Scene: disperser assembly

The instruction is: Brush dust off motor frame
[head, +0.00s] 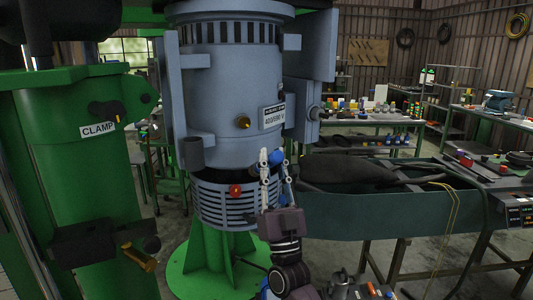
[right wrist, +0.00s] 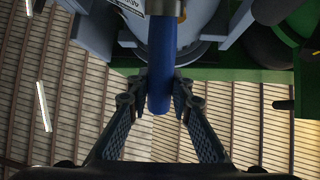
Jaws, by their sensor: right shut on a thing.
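The motor frame (head: 225,105) is a large blue-grey cylinder with side brackets, a brass fitting, a label plate and a slatted lower ring, upright in the middle of the head view. It also shows at the top of the right wrist view (right wrist: 205,18). My right gripper (head: 274,166) is at the frame's lower right front. In the right wrist view its fingers (right wrist: 159,96) are shut on a brush with a blue handle (right wrist: 161,60) and metal collar. The brush head is cut off there; I cannot tell whether bristles touch the frame. My left gripper is not in view.
A green clamp stand (head: 90,170) is close on the left. The frame stands above a green pedestal (head: 205,262). A green-grey bench (head: 375,212) with a dark bag-like object (head: 345,168) is at the right. Tools lie at the bottom right.

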